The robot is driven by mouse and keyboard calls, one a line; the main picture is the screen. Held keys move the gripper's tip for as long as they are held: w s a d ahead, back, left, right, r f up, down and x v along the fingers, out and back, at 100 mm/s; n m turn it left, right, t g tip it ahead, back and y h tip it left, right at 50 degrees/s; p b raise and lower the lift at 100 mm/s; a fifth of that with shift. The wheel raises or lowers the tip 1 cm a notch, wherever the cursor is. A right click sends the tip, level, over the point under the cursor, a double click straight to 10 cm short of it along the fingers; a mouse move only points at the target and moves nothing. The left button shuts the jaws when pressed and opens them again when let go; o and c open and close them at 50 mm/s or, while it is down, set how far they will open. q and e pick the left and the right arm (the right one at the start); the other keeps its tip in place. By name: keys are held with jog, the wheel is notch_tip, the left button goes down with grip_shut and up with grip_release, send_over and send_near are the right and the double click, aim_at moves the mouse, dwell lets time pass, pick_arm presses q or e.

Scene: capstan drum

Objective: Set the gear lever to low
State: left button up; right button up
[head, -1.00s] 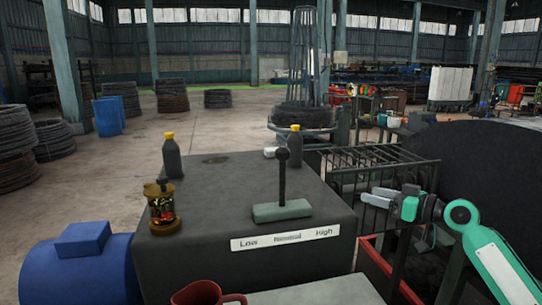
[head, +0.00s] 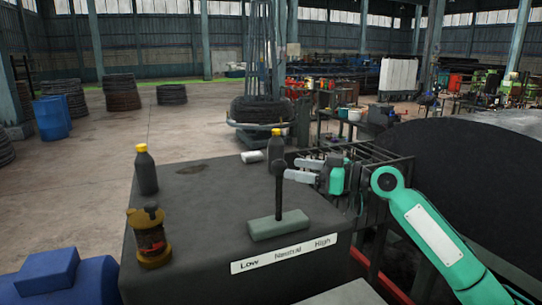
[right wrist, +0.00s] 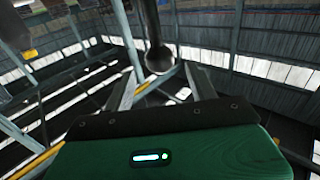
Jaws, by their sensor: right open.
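The gear lever (head: 279,195) is a dark rod with a round knob, standing about upright from a grey-green base block (head: 278,225) on the dark housing. A white label (head: 285,253) below it reads Low, Neutral, High from left to right; the lever stands near the middle. My right gripper (head: 291,169) is open, its two grey fingers pointing left toward the knob. In the right wrist view the knob (right wrist: 160,58) shows between the open fingertips (right wrist: 160,72); whether it touches them I cannot tell. My left gripper is not in view.
A yellow-capped bottle (head: 146,172) stands at the housing's back left, another (head: 275,150) behind the lever. A brass-coloured fitting (head: 150,240) stands at the front left. A small white item (head: 252,157) lies at the back. A metal rack (head: 365,158) stands beyond the right side.

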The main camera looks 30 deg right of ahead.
aim_at(273, 164)
jog(key=p+x, duration=0.3)
jog(key=x, duration=0.3)
jog(key=shift+w+a+r, duration=0.15)
jog(key=shift+w+a, duration=0.3)
jog(key=shift+w, duration=0.05)
grip_shut()
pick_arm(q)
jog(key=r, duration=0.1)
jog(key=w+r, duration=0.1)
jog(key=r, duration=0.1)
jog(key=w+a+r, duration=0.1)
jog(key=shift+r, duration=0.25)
